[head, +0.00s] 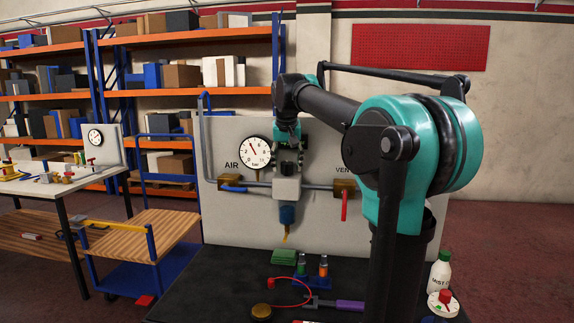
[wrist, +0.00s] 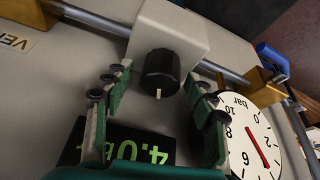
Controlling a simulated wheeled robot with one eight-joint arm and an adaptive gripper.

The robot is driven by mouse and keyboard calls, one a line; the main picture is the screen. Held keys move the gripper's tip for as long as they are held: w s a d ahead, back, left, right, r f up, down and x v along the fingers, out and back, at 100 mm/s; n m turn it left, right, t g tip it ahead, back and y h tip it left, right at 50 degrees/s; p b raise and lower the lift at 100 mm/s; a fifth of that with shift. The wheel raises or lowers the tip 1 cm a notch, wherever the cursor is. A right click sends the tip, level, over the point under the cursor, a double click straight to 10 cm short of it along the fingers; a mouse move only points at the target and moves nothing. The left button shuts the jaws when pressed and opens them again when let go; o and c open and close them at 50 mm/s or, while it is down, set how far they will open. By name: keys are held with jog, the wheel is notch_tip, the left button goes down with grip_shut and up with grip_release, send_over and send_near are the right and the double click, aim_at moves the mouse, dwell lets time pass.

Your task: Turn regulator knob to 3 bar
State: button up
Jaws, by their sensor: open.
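The regulator's black knob (wrist: 161,72), with a white mark, sits on the white regulator block (wrist: 168,30) in the wrist view. My gripper (wrist: 160,78) is open, its green fingers on either side of the knob with visible gaps. The round gauge (head: 258,151) has a red needle pointing up-left, near 4. The gauge also shows in the wrist view (wrist: 245,130). A digital display (wrist: 148,148), upside down there, reads about 4.0 bar, partly covered.
A brass AIR valve with a blue handle (head: 232,188) is left of the regulator, and a VENT valve with a red handle (head: 345,205) is right. Pipes run along the panel (head: 225,130). Below, the black table (head: 215,300) holds bottles, a red hose and a purple-handled tool.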

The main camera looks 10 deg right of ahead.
jog(key=c, duration=1.2)
jog(key=shift+o, duration=0.2)
jog(key=shift+n, duration=0.4)
jog(key=shift+n+y, duration=0.6)
jog(key=shift+n, duration=0.75)
jog(key=shift+n+y, duration=0.6)
jog(key=shift+n, duration=0.75)
jog(key=o, duration=1.2)
jog(key=shift+c, duration=0.2)
